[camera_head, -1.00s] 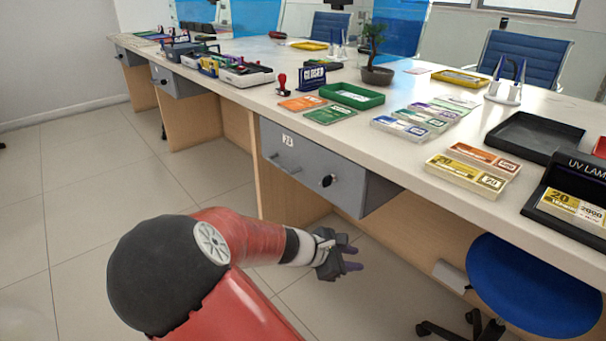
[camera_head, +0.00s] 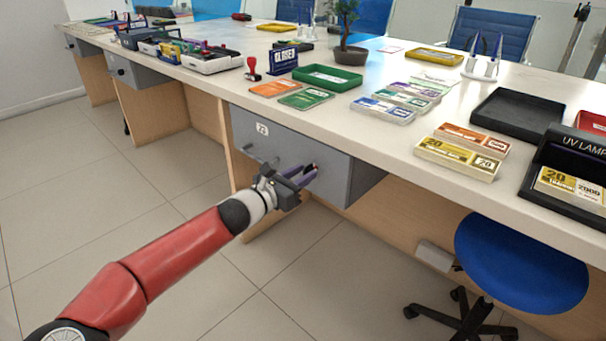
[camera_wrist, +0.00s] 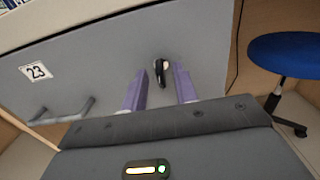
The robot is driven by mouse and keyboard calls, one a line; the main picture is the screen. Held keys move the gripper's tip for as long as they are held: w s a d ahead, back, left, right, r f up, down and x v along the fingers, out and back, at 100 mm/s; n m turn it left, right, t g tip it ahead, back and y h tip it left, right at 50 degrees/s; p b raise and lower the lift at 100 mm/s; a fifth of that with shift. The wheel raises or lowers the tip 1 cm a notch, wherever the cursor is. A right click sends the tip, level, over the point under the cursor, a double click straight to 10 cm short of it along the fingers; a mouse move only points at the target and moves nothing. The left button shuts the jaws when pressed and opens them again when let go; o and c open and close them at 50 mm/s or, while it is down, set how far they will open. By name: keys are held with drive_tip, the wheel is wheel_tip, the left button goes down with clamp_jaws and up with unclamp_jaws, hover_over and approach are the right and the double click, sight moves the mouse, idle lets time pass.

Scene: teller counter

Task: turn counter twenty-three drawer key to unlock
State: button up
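The grey drawer (camera_head: 340,178) with the number 23 label (camera_head: 262,129) is under the counter and looks shut. It also fills the upper part of the wrist view (camera_wrist: 100,75). The dark key (camera_wrist: 160,68) stands out of the lock on the drawer front, right of the bar handle (camera_wrist: 62,112). My gripper (camera_head: 309,172) is in front of the drawer near the key. In the wrist view its two purple fingers (camera_wrist: 159,85) are apart, with the key between and just beyond their tips. In the head view the fingers mostly hide the key.
The countertop (camera_head: 400,135) overhangs the drawer and carries a green tray (camera_head: 328,77), banknote bundles and a black tray (camera_head: 517,117). A blue stool (camera_head: 520,275) stands at the right. The floor in front of the drawer is clear.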

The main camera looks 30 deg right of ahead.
drive_tip(key=shift+w+d, duration=0.15)
drive_tip(key=shift+d, duration=0.3)
drive_tip(key=shift+c, duration=0.4)
clamp_jaws()
drive_tip(key=shift+m, duration=0.3)
drive_tip(key=shift+f+m+b, duration=0.2)
drive_tip(key=shift+m+b, duration=4)
drive_tip(key=shift+m, duration=4.4)
